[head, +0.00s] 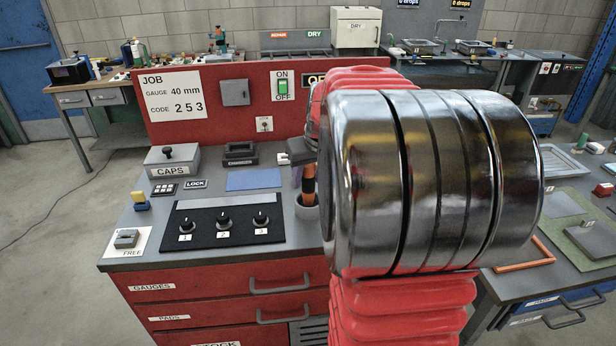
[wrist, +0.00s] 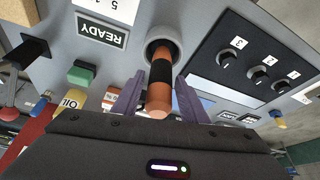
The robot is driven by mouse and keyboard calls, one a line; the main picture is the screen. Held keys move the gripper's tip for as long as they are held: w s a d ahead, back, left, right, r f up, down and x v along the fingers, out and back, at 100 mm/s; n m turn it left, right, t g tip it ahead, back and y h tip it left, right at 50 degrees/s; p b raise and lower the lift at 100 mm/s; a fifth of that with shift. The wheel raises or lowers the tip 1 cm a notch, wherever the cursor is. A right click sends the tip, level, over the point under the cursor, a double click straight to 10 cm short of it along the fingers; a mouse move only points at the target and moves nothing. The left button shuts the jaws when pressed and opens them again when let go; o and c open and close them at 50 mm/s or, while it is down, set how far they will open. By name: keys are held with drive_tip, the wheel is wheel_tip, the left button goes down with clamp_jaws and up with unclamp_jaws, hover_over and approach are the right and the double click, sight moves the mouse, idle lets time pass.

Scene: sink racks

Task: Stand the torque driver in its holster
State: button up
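The torque driver (wrist: 159,75) has an orange handle with a black band. In the wrist view its far end goes into the round opening of the grey holster (wrist: 149,44). In the head view the driver (head: 309,183) stands about upright in the cup-shaped holster (head: 307,211), partly hidden by my arm. My gripper (wrist: 160,78) has its purple fingers on either side of the handle, with small gaps visible between fingers and handle. The gripper (head: 300,172) is mostly hidden behind my arm in the head view.
A black panel with knobs (head: 222,227), a blue mat (head: 253,179) and a CAPS box (head: 172,160) lie left of the holster. A red back panel (head: 215,130) rises behind. In the wrist view a READY sign (wrist: 101,31) and green block (wrist: 82,73) are left of the holster.

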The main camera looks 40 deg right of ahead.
drive_tip(key=shift+o, duration=0.4)
drive_tip(key=shift+r, duration=0.1)
drive_tip(key=shift+s+r, duration=0.15)
drive_tip(key=shift+r, duration=0.35)
drive_tip(key=v, duration=1.1)
drive_tip(key=shift+a, duration=0.1)
drive_tip(key=s+a+f+n, duration=0.1)
drive_tip(key=s+a+f, duration=0.2)
drive_tip(key=a, duration=0.7)
drive_tip(key=s+a+f+n+y, duration=0.1)
drive_tip(key=s+a+f, duration=0.2)
drive_tip(key=a, duration=0.7)
drive_tip(key=s+a+f+n+t, duration=0.1)
drive_tip(key=s+a+f+n, duration=0.1)
drive_tip(key=s+a, duration=0.4)
drive_tip(key=a+f, duration=0.1)
drive_tip(key=a, duration=0.3)
drive_tip(key=shift+f+y, duration=0.3)
